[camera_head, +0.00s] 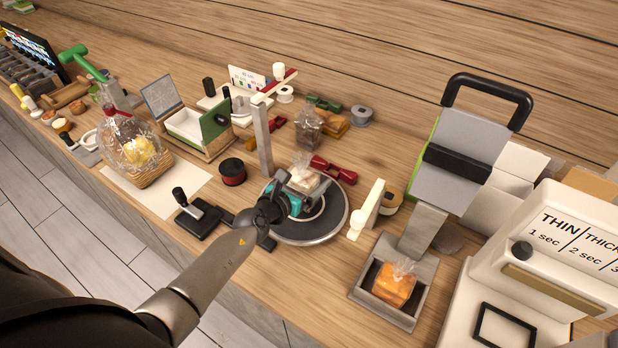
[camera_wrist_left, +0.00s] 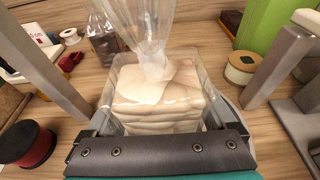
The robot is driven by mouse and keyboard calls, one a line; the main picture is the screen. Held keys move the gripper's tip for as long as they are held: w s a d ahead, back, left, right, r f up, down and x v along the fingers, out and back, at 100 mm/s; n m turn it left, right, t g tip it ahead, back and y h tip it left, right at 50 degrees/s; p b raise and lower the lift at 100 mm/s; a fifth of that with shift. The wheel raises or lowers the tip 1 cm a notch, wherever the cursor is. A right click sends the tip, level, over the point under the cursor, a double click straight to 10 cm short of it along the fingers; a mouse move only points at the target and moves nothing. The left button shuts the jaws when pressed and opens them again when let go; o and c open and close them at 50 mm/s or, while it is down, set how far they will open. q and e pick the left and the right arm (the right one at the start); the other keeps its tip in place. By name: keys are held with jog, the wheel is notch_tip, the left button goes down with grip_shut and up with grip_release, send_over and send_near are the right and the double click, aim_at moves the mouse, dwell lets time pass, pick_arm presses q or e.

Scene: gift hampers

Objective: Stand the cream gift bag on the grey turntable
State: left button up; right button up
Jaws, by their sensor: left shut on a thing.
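The cream gift bag (camera_head: 304,179) is clear, with cream folded contents and a gathered top. It also shows upright in the left wrist view (camera_wrist_left: 160,92), directly in front of the gripper's dark bar. My left gripper (camera_head: 294,198), teal and black, is shut on the bag, low down over the grey turntable (camera_head: 325,221). The gripper and bag cover part of the turntable disc. I cannot tell whether the bag's base touches it. My right gripper is not in view.
A grey upright post with a red-and-white arm (camera_head: 262,138) stands close behind the turntable. A dark red spool (camera_head: 232,172) is left of it, and a white wedge-shaped piece (camera_head: 367,208) is right. An orange-filled bag (camera_head: 394,284) sits in a grey tray at front right.

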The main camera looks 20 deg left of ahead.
pick_arm(q)
jog(key=shift+f+b, duration=0.3)
jog(key=shift+f, duration=0.15)
dwell(1.1)
jog(key=o, duration=1.2)
jog(key=shift+s+a+r, duration=0.1)
jog(key=shift+s+r, duration=0.05)
jog(key=shift+s, duration=0.45)
jog(key=p+v, duration=0.2)
jog(key=v, duration=1.1)
jog(key=shift+s+a+r, duration=0.1)
jog(key=shift+s+r, duration=0.05)
jog(key=shift+s, duration=0.3)
jog(key=shift+s, duration=0.1)
